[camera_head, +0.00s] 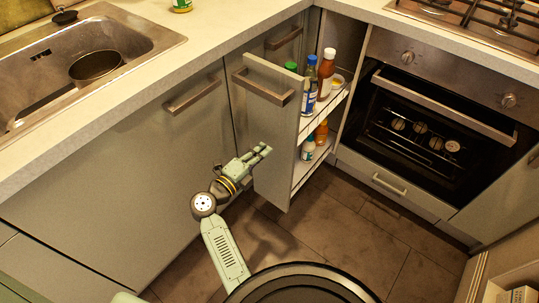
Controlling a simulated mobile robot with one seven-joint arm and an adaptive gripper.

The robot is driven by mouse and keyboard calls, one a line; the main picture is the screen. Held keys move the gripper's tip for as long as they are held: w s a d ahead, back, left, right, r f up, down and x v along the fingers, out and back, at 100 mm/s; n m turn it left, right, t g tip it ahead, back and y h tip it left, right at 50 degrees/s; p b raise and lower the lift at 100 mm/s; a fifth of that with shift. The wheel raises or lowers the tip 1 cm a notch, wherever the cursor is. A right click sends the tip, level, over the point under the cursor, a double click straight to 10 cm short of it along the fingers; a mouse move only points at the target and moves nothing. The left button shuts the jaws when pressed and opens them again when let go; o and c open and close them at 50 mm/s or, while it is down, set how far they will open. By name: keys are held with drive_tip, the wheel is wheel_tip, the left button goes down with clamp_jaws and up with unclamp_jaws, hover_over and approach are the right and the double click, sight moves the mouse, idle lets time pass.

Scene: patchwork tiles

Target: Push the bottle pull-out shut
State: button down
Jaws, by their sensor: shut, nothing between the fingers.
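The bottle pull-out (276,133) is out from the cabinet row, with its grey front panel standing clear of the neighbouring fronts. Its bar handle (262,88) is near the top of the panel. Several bottles stand on its upper shelf, among them a blue one (310,88) and a brown one with a white cap (326,75). Smaller bottles (308,149) stand on the lower shelf. My gripper (265,150) is shut and empty. In the picture its fingertips lie over the lower half of the front panel; I cannot tell whether they touch it.
The oven (433,118) with its bar handle stands just right of the pull-out. A closed cabinet door (150,160) is on the left below the sink (85,60). The tiled floor (340,230) in front is clear. An open shelf unit (510,285) is at the lower right.

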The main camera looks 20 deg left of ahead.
drive_tip(key=shift+w+d, duration=0.2)
drive_tip(key=shift+w, duration=0.45)
